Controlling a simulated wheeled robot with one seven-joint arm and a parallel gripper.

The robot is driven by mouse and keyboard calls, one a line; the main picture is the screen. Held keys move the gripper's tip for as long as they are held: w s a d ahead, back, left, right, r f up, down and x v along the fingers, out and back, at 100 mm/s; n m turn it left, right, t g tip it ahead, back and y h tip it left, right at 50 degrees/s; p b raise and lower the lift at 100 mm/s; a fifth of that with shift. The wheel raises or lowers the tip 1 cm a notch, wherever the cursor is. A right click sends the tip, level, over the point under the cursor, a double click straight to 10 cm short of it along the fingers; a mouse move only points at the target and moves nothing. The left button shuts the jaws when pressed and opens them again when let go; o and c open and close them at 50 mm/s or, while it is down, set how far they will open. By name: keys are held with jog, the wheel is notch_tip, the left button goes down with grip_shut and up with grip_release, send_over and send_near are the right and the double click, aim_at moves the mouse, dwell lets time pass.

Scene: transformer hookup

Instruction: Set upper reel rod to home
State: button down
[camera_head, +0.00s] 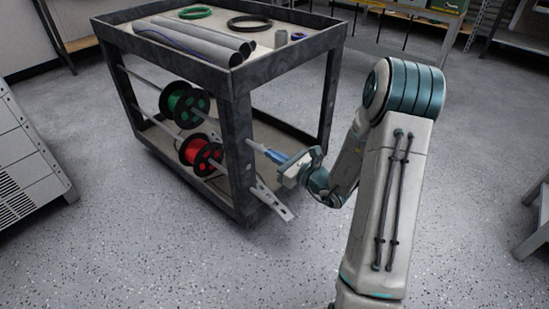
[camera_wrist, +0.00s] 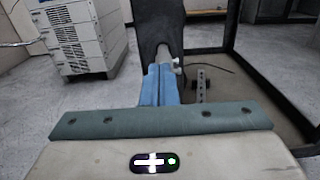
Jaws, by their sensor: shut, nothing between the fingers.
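The cart (camera_head: 239,120) carries two rods through its corner post. The upper reel rod (camera_head: 256,147) bears the green reel (camera_head: 184,104) and its end sticks out of the post toward my gripper. My gripper (camera_head: 270,155) is shut, with its blue fingers at the end of the upper rod. In the wrist view my gripper (camera_wrist: 163,68) has its fingertips together right at the grey upper rod end (camera_wrist: 162,56); I cannot tell whether they touch. The lower rod bears the red reel (camera_head: 201,154).
A perforated grey bar (camera_head: 272,203) sticks out low from the post, below my gripper; it also shows in the wrist view (camera_wrist: 201,86). Tubes (camera_head: 190,42) and rings lie on the cart top. A grey cabinet (camera_head: 25,165) stands left. The floor in front is clear.

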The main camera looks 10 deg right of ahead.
dwell(0.3)
jog(key=shift+x, duration=1.55)
jog(key=shift+r, duration=0.15)
jog(key=p+v, duration=0.3)
jog(key=v, duration=1.1)
jog(key=shift+d, duration=0.2)
